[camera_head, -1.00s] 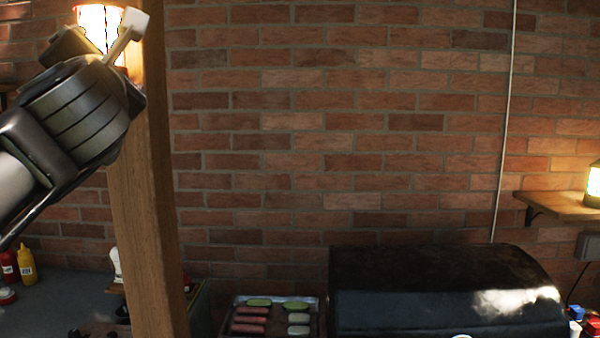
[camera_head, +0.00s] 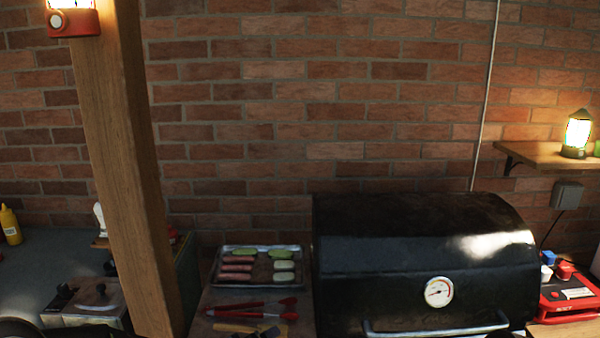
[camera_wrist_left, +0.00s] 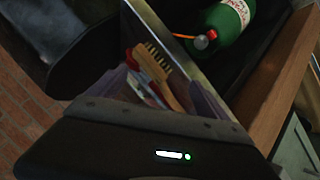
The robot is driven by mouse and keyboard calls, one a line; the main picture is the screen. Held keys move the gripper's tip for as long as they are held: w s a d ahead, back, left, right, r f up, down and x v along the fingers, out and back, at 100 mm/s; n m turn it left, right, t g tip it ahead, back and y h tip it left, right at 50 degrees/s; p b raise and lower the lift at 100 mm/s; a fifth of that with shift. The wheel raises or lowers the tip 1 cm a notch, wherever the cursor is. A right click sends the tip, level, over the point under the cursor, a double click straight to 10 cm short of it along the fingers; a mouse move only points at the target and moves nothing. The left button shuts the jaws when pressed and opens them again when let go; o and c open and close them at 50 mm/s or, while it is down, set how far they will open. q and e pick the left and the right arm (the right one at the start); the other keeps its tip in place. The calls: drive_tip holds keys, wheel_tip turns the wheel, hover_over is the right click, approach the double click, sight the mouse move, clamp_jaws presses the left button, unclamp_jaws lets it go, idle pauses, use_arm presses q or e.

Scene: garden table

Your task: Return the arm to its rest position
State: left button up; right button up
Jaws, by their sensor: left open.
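My left gripper (camera_wrist_left: 158,88) shows in the left wrist view, with its dark body across the bottom and its two pale fingers apart. Nothing is clearly held between them. A wooden brush (camera_wrist_left: 153,65) shows between the fingers, seemingly beyond them. My left arm no longer shows clearly in the head view; a dark curved shape at the bottom left corner may be part of it. My right gripper is in neither view.
A closed black grill (camera_head: 415,250) stands right of a tray of food (camera_head: 257,267) and red tongs (camera_head: 250,312). A wooden post (camera_head: 125,170) rises at left. A red case (camera_head: 568,298) is at right. The wrist view shows a green bottle (camera_wrist_left: 226,24).

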use_arm(q)
drive_tip(key=s+d+f+m+g, duration=0.1)
drive_tip(key=s+f+g, duration=0.2)
drive_tip(key=s+f, duration=0.6)
drive_tip(key=s+d+f+m+g, duration=0.1)
drive_tip(key=s+f+g, duration=0.2)
drive_tip(key=s+f, duration=0.6)
drive_tip(key=s+f+m+g+h, duration=0.1)
drive_tip(key=s+f+g, duration=0.3)
drive_tip(key=s+f, duration=0.5)
drive_tip(key=s+m, duration=0.1)
drive_tip(key=s, duration=0.7)
drive_tip(key=shift+d+f+b, duration=0.25)
drive_tip(key=shift+d+b, duration=0.05)
drive_tip(key=shift+d, duration=0.1)
